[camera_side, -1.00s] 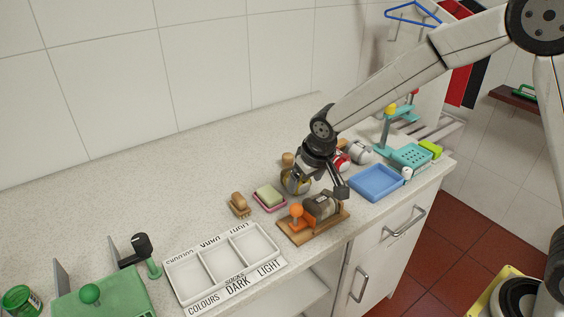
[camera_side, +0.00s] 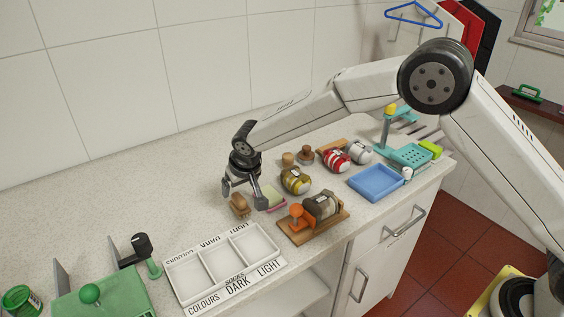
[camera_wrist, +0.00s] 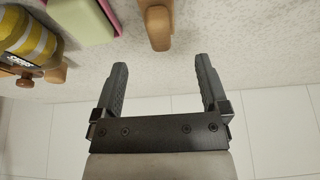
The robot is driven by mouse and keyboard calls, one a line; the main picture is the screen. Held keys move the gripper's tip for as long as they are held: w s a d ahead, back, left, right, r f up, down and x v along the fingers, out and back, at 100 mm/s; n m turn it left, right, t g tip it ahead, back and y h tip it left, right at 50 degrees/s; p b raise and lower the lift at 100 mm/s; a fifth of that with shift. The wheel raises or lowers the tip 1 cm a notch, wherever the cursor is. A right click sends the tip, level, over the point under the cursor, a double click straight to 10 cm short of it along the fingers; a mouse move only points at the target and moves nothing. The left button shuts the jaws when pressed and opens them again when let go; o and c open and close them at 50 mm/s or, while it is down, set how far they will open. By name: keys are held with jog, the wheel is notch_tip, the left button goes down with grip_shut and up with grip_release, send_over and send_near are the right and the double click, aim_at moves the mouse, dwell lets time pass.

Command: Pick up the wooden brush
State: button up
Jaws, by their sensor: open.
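The wooden brush (camera_side: 239,205) is small and brown and lies on the speckled countertop, left of the soap dish. It also shows at the top of the wrist view (camera_wrist: 158,24), cut off by the frame edge. My gripper (camera_side: 242,193) is open and empty, pointing down above and just behind the brush in the side view. In the wrist view my two dark fingers (camera_wrist: 160,75) are spread apart, with the brush beyond their tips and not between them. One finger stands close to the soap dish in the side view.
A pink dish with pale green soap (camera_side: 274,198) sits right of the brush. A yellow striped roll (camera_side: 295,180) and an orange-knobbed wooden board (camera_side: 333,219) lie further right. A white three-compartment tray (camera_side: 185,277) is in front. Bare countertop (camera_side: 150,190) lies to the left.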

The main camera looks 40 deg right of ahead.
aim_at(239, 197)
jog(key=shift+x, duration=1.1)
jog(key=shift+f, duration=0.2)
jog(key=shift+s+x, duration=0.15)
jog(key=shift+x, duration=1.05)
jog(key=shift+s+x, duration=0.1)
jog(key=shift+x, duration=1.1)
jog(key=shift+f, duration=0.15)
grip_shut()
